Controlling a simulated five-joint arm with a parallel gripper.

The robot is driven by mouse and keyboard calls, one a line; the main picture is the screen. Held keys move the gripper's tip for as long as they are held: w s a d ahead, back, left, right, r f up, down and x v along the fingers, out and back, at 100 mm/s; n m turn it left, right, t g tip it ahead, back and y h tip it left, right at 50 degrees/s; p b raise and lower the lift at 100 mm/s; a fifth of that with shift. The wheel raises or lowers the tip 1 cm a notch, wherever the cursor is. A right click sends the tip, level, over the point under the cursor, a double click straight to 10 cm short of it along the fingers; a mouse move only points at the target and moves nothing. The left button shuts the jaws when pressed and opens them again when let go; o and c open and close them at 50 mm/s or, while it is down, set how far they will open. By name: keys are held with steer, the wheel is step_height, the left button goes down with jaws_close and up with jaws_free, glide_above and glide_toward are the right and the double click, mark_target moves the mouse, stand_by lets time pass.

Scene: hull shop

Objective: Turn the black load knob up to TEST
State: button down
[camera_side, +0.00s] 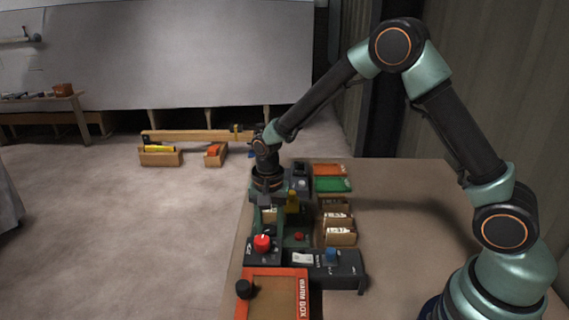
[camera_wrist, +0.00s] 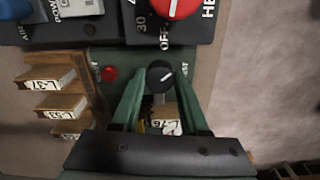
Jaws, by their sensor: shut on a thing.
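A small part of a label shows beside the right fingertip; the rest of the knob's scale is hidden or too small to read. In the side view my gripper (camera_side: 267,202) reaches down to the row of devices on the bench, and it hides the knob there.
A red knob (camera_wrist: 178,5) with OFF and 30 marks sits just beyond. A red button (camera_wrist: 109,73) is left of the load knob. Labelled wooden blocks (camera_wrist: 60,106) stand farther left. In the side view, an orange-edged warm box (camera_side: 273,293) is in front; the bench's right side (camera_side: 420,240) is clear.

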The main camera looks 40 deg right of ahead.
mark_target(270, 229)
steer(key=m, duration=0.3)
steer(key=shift+m, duration=2.3)
steer(key=shift+c, duration=2.1)
jaws_free()
step_height(270, 229, up, 12)
steer(key=shift+r, duration=0.1)
